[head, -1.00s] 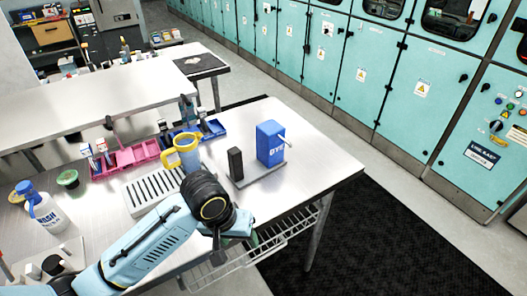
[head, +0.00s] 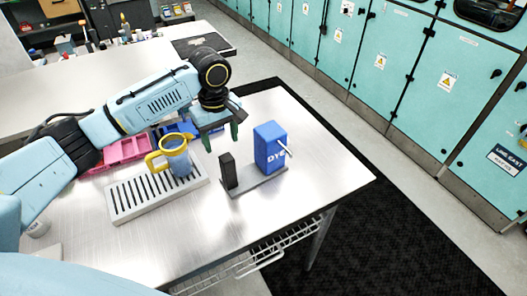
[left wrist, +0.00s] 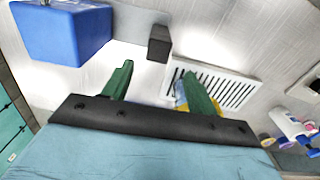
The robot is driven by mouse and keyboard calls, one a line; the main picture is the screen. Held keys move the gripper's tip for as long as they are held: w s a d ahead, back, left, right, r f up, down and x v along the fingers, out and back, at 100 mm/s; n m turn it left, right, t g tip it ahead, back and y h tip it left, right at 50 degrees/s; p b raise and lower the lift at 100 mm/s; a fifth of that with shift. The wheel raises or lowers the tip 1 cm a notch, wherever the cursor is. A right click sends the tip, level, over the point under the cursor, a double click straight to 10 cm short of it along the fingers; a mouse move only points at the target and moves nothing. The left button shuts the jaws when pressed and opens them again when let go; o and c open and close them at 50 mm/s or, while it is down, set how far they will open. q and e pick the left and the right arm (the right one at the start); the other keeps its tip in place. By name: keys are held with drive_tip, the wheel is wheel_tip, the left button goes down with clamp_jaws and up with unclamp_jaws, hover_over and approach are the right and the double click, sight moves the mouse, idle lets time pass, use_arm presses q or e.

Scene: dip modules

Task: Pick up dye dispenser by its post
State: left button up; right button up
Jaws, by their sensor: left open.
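The dye dispenser stands upright on the table, with a blue box (head: 270,147) marked DYE, a grey base plate (head: 257,186) and a black post (head: 228,171) at its left end. In the left wrist view the blue box (left wrist: 62,30) is at upper left and the post (left wrist: 159,43) at top centre, beyond the fingers. My left gripper (head: 221,138) is open and empty, above the table just behind the post. Its green fingers (left wrist: 160,88) are spread apart and show nothing between them touching the post. My right gripper is not in view.
A yellow-handled jug (head: 176,160) stands on a white slotted rack (head: 150,197) left of the post. Pink and blue bins (head: 122,150) lie behind, partly hidden by my arm. The table's front right is clear.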

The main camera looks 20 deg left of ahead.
sight(225, 157)
use_arm(q)
wheel_tip(225, 157, down, 3)
drive_tip(key=shift+w+f, duration=0.1)
drive_tip(key=shift+f, duration=0.1)
drive_tip(key=f, duration=0.3)
drive_tip(key=shift+d, duration=0.2)
wheel_tip(225, 157, down, 2)
drive_tip(key=shift+d+f+p, duration=0.1)
drive_tip(key=shift+f+p, duration=0.15)
drive_tip(key=shift+p, duration=0.05)
drive_tip(key=shift+f, duration=0.45)
drive_tip(key=c, duration=0.7)
clamp_jaws()
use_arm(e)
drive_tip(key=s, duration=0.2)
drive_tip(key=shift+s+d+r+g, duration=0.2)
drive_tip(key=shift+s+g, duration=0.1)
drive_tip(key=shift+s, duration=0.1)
